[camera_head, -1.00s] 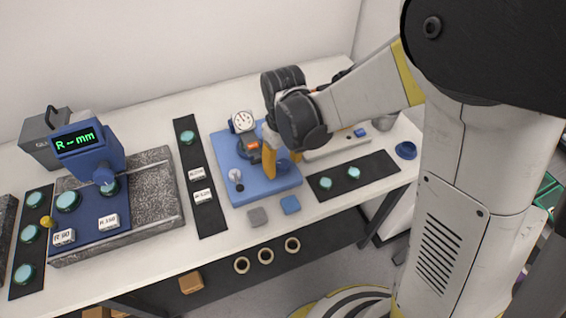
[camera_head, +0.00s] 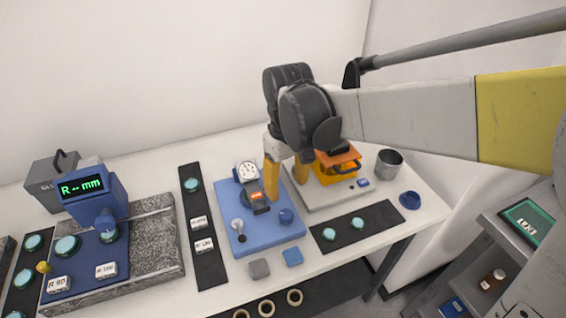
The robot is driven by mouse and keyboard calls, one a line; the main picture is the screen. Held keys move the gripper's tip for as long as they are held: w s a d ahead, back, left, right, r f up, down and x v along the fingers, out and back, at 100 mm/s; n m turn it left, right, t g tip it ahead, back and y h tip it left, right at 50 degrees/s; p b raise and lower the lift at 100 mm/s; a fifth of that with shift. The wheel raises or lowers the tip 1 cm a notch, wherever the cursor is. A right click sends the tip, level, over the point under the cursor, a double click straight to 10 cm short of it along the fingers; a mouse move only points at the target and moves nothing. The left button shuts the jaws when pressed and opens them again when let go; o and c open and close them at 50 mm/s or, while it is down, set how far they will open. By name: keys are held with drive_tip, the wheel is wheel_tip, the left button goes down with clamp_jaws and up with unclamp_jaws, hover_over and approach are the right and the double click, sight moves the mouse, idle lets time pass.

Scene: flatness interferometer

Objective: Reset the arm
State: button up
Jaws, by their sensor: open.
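My gripper (camera_head: 289,190) is above the blue plate (camera_head: 236,224), its two yellow fingers spread apart and pointing down, with nothing seen between them. The blue plate carries a round white dial gauge (camera_head: 247,171), a small dark block with an orange display (camera_head: 257,197), a lever with a light knob (camera_head: 238,238) and a blue knob (camera_head: 286,216). My arm reaches in from the right, and its dark wrist hides part of the wall and the table behind.
A grey plate with an orange device (camera_head: 337,168) stands close right of my gripper. A metal cup (camera_head: 389,163) and a blue ring (camera_head: 410,200) are at the right table end. At left stand a blue display unit (camera_head: 97,196) and a granite block (camera_head: 153,235). A shelf (camera_head: 478,258) is lower right.

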drive_tip(key=shift+r, duration=0.2)
idle(0.3)
drive_tip(key=s+d+r+m+t, duration=0.3)
drive_tip(key=s+d+m+t, duration=0.3)
drive_tip(key=s+d, duration=0.4)
drive_tip(key=d+t, duration=0.1)
drive_tip(key=d, duration=0.2)
drive_tip(key=shift+s+d+r, duration=0.25)
drive_tip(key=shift+s+r, duration=0.15)
idle(0.6)
